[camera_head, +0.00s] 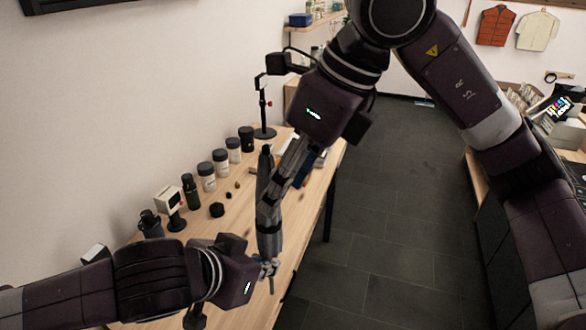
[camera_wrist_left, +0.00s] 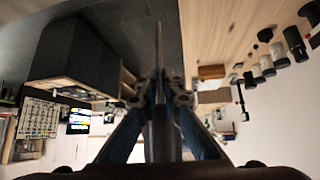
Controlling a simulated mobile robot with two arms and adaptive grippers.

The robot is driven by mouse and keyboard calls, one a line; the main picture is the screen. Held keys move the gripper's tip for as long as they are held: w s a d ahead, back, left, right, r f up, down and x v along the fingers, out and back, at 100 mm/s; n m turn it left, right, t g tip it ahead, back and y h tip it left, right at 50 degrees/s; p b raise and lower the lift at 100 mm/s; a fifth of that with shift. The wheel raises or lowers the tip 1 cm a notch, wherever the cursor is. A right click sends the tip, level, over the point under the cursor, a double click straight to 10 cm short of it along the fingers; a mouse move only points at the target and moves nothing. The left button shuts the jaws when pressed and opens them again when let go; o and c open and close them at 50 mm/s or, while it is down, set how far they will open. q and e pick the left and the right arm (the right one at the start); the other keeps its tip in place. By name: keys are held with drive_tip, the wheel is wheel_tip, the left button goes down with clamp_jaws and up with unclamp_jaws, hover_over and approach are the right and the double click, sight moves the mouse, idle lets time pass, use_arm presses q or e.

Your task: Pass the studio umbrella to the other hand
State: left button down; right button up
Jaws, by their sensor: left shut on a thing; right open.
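The studio umbrella (camera_head: 265,175) is a folded, slim grey shape held roughly upright in the head view, above the wooden table. My left gripper (camera_head: 267,268) is shut on its lower end. In the left wrist view, the umbrella (camera_wrist_left: 160,135) lies between the fingers of my left gripper (camera_wrist_left: 160,92), with a thin tip pointing away. My right gripper (camera_head: 268,208) comes down from the upper right and is open, its fingers at the umbrella's middle. They overlap it in the picture, and I cannot tell whether they touch it.
The wooden table (camera_head: 314,193) runs along the wall. Several jars and lenses (camera_head: 207,178) stand on it to the left of the umbrella. A black stand (camera_head: 264,118) is behind. The dark tiled floor (camera_head: 385,210) to the right is clear.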

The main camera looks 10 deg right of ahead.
sight(266, 220)
use_arm(q)
drive_tip(key=shift+w, duration=0.1)
use_arm(e)
drive_tip(key=x, duration=0.9)
drive_tip(key=shift+a, duration=0.1)
drive_tip(key=shift+w, duration=0.1)
drive_tip(key=shift+c, duration=0.3)
drive_tip(key=shift+r, duration=0.1)
drive_tip(key=c, duration=1.3)
use_arm(q)
drive_tip(key=c, duration=2)
unclamp_jaws()
drive_tip(key=shift+a+r, duration=0.1)
